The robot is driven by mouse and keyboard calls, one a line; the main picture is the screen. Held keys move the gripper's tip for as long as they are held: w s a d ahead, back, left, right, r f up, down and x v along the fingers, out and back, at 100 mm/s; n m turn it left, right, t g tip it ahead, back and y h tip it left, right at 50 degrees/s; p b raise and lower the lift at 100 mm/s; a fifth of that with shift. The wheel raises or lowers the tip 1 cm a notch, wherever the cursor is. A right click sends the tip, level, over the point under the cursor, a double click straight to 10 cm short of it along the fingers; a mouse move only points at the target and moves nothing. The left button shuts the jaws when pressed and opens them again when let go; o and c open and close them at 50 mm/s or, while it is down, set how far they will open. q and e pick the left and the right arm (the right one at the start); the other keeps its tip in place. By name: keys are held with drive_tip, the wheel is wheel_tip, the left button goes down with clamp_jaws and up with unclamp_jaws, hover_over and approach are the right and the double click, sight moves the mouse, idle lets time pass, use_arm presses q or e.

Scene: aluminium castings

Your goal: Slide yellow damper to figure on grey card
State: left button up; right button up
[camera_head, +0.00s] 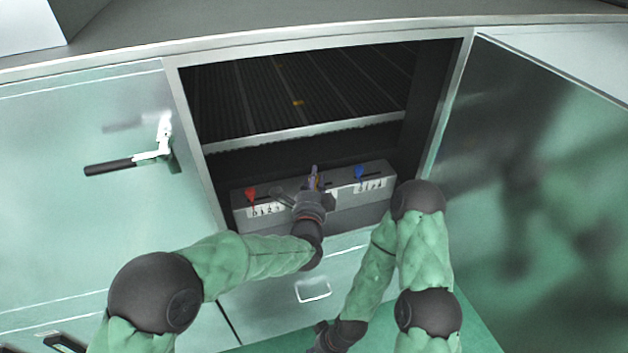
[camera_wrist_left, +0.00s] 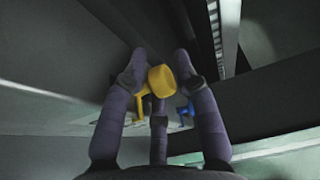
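The yellow damper (camera_wrist_left: 160,79) has a round knob and a stem. In the left wrist view it sits between the fingers of my left gripper (camera_wrist_left: 160,68), very close to them; I cannot tell whether they grip it. In the head view my left gripper (camera_head: 315,183) is at the middle of the grey control box (camera_head: 234,216) and hides most of the yellow damper and its scale. My right gripper (camera_head: 330,342) is low at the bottom edge, its fingers unclear. I cannot make out a grey card or its figure.
A red damper (camera_head: 251,193) stands left on the box above a white number scale (camera_head: 266,211). A blue damper (camera_head: 360,173) stands right above another scale (camera_head: 371,186). The cabinet opening's side frames (camera_head: 196,150) flank the box. A door handle (camera_head: 130,162) juts out left.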

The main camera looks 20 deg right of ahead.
use_arm(q)
clamp_jaws()
drive_tip(key=shift+d+r+p, duration=0.1)
drive_tip(key=shift+d+p, duration=0.35)
drive_tip(key=shift+d, duration=0.6)
unclamp_jaws()
drive_tip(key=v, duration=1.2)
